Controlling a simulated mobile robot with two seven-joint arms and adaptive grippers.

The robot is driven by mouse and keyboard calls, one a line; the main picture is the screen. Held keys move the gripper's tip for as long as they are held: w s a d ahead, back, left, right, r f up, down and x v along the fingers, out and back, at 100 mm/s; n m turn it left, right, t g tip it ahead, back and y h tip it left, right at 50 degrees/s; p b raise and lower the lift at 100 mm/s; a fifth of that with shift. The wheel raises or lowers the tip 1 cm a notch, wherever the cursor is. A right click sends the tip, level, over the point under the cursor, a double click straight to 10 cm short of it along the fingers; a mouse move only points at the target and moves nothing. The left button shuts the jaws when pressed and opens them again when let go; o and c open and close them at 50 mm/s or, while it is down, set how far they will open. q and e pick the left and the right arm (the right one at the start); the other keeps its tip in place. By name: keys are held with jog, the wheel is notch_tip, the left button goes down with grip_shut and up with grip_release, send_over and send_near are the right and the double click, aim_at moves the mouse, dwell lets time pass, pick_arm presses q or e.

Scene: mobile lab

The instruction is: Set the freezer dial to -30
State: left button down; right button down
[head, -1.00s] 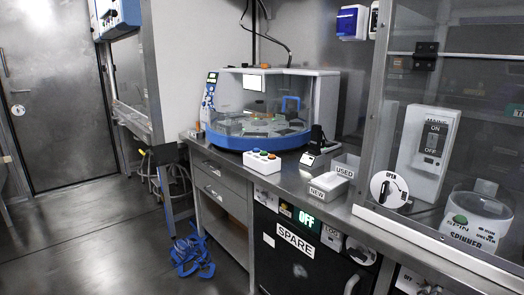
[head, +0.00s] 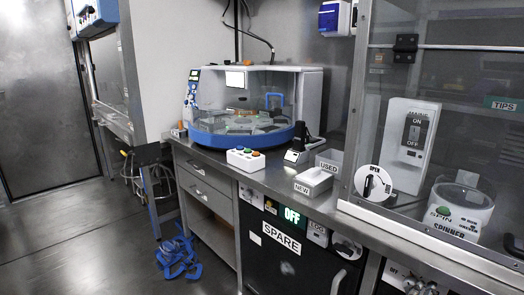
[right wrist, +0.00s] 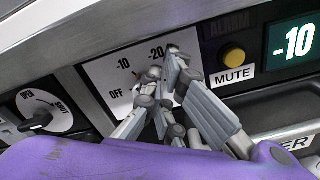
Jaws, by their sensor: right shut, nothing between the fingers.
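In the right wrist view a white dial panel (right wrist: 98,72) carries the printed marks OFF, -10 and -20. My right gripper (right wrist: 166,80) is shut in front of this panel, its grey fingers close together. The fingers hide the dial knob and the right part of the scale. I cannot tell whether they touch the knob. A green display (right wrist: 292,40) to the right reads -10. In the head view the white panel (head: 394,274) and my right gripper (head: 417,287) show small at the bottom edge. My left gripper is not in view.
Beside the panel are a yellow MUTE button (right wrist: 233,54) and an OPEN/SHUT latch knob (right wrist: 38,121). In the head view a black unit marked SPARE (head: 265,262), its display reading OFF, stands left of the panel. The steel bench edge (head: 430,253) overhangs the panel.

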jog(key=shift+s+f, duration=0.25)
jog(key=shift+f, duration=0.3)
jog(key=shift+a+r, duration=0.1)
jog(key=shift+r, duration=0.05)
jog(key=v, duration=0.6)
jog(key=shift+s+d+r+b, duration=0.2)
jog(key=shift+s+d+b, duration=0.05)
jog(key=shift+d+b, duration=0.05)
dwell(0.3)
